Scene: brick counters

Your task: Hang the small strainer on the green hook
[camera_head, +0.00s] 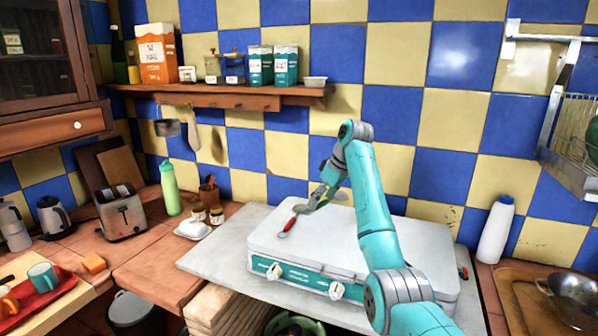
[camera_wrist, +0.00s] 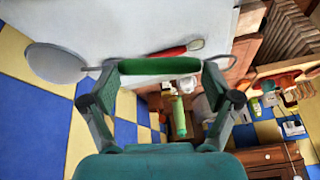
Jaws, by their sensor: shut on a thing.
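The small strainer shows in the wrist view, with a round grey mesh bowl (camera_wrist: 55,62) at left, a green handle (camera_wrist: 158,66) between my fingers and a wire loop at right. My gripper (camera_wrist: 160,72) is shut on the strainer. In the head view my gripper (camera_head: 322,196) is over the pale top of the teal case (camera_head: 350,235), and the strainer is mostly hidden there. Small things hang below the wall shelf (camera_head: 225,98), including a grey pan-like utensil (camera_head: 167,127).
A red-handled utensil (camera_head: 290,224) lies on the case near my gripper. Jars and boxes crowd the shelf. A green bottle (camera_head: 170,188), a toaster (camera_head: 121,212) and a white dish (camera_head: 193,230) stand left of the case. A dish rack (camera_head: 572,140) is at right.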

